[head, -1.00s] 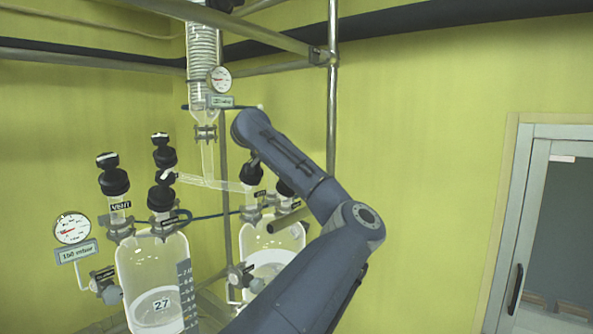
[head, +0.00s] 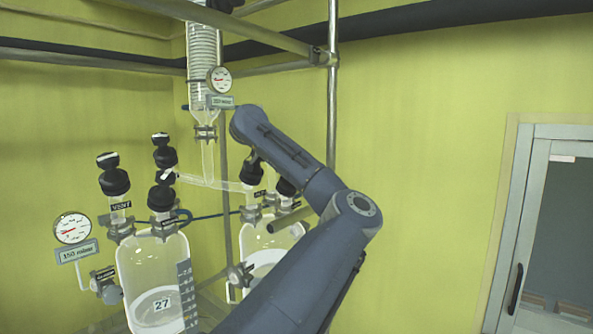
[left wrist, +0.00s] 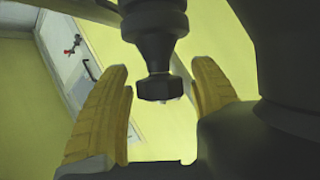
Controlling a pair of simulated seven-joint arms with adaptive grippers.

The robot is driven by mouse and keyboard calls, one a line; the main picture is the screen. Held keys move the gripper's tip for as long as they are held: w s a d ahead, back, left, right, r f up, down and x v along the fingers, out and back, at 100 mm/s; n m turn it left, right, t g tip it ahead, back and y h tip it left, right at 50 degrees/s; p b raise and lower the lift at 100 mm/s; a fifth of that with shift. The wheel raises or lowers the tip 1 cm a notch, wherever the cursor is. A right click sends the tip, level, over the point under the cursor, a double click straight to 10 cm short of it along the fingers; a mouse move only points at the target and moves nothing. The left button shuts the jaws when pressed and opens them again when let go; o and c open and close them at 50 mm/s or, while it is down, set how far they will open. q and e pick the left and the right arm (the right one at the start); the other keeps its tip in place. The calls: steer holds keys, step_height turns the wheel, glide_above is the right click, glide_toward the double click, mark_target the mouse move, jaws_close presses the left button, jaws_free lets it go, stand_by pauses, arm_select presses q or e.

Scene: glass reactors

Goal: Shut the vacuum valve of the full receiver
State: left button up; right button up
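The left glass receiver (head: 150,260) has a "27" tag, a level scale and pale contents low down. Black-capped valves top it, one labelled VENT (head: 115,182), and a side valve (head: 105,285) sits by its gauge. The right receiver (head: 262,240) is partly hidden behind my arm, with its own side valve (head: 240,275) and black-capped top valves (head: 252,172). I cannot tell which is full. In the left wrist view my left gripper (left wrist: 165,85) is open, its yellow fingers either side of a black valve knob (left wrist: 157,87), with gaps visible. Which valve this is stays unclear. My right gripper is out of view.
A gauge (head: 72,228) with a 150 mbar display stands left. A condenser (head: 203,60) with another gauge (head: 219,79) hangs above. A metal post (head: 332,110) and crossbars frame the glassware. A door (head: 550,220) is at right; the wall space between is free.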

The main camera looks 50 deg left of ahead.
arm_select(q)
steer(key=shift+o, duration=0.4)
steer(key=shift+r, duration=0.1)
steer(key=v, duration=1.2)
